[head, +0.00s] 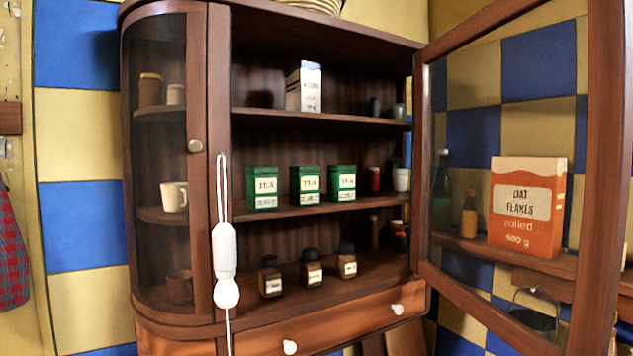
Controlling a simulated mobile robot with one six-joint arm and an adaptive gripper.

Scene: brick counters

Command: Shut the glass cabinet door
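The glass cabinet door (603,150) stands wide open on the right side of the dark wooden cabinet (217,110). It has a brown wooden frame around a clear pane, and it swings out from the cabinet's right edge toward me. Its near edge runs close to the right side of the picture, and its top is cut off. The open front shows the cabinet's shelves. My gripper is not in view.
Green tea tins (304,187), a white box (304,88) and small dark jars (312,270) stand inside on the shelves. A white object (224,258) hangs on a cord before the cabinet's left part. An orange oat flakes box (525,232) shows through the door's glass.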

